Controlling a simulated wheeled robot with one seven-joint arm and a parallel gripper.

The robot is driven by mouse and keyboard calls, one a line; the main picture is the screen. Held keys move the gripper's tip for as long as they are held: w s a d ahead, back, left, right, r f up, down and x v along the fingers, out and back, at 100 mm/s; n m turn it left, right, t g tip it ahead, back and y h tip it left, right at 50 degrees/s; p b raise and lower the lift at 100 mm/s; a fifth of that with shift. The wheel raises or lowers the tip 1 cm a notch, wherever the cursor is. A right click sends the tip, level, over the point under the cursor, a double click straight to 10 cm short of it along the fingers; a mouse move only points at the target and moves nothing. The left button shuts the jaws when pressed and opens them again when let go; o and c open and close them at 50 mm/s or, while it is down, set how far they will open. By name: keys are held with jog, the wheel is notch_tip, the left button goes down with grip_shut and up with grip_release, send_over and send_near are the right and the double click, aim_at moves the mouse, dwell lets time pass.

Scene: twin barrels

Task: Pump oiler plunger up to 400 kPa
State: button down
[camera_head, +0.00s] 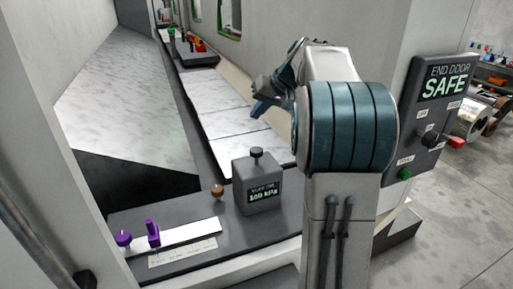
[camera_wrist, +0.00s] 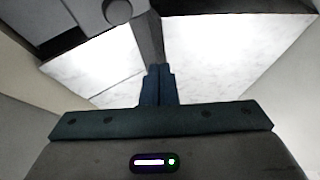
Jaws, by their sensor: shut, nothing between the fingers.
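The oiler is a dark grey box (camera_head: 258,190) with a small display that seems to read 100 kPa; the digits are small. Its black round plunger knob (camera_head: 256,153) stands up from the top. In the wrist view a dark round knob (camera_wrist: 118,11) on a grey body shows at the top left, probably the same plunger. My gripper (camera_head: 259,108) is above and beyond the oiler in the head view, apart from the knob. In the wrist view its blue fingers (camera_wrist: 158,72) are together with nothing between them.
A purple knob (camera_head: 123,238) and a purple lever (camera_head: 152,232) stand at the front left of the bench. A brown knob (camera_head: 217,191) is left of the oiler. A panel reading END DOOR SAFE (camera_head: 444,84) is at right. White panels (camera_head: 218,123) lie behind the oiler.

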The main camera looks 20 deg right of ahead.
aim_at(255, 149)
notch_tip(255, 149, down, 9)
jog(key=b, duration=0.6)
jog(key=shift+b, duration=0.4)
dwell(1.7)
jog(key=shift+f+b, duration=0.35)
jog(key=shift+b, duration=0.05)
jog(key=shift+f+b, duration=0.95)
jog(key=shift+f, duration=0.25)
dwell(0.9)
jog(key=shift+r, duration=0.15)
jog(key=shift+r+p, duration=1.15)
jog(key=shift+r, duration=0.35)
jog(key=shift+r+p, duration=1.9)
jog(key=shift+r, duration=0.6)
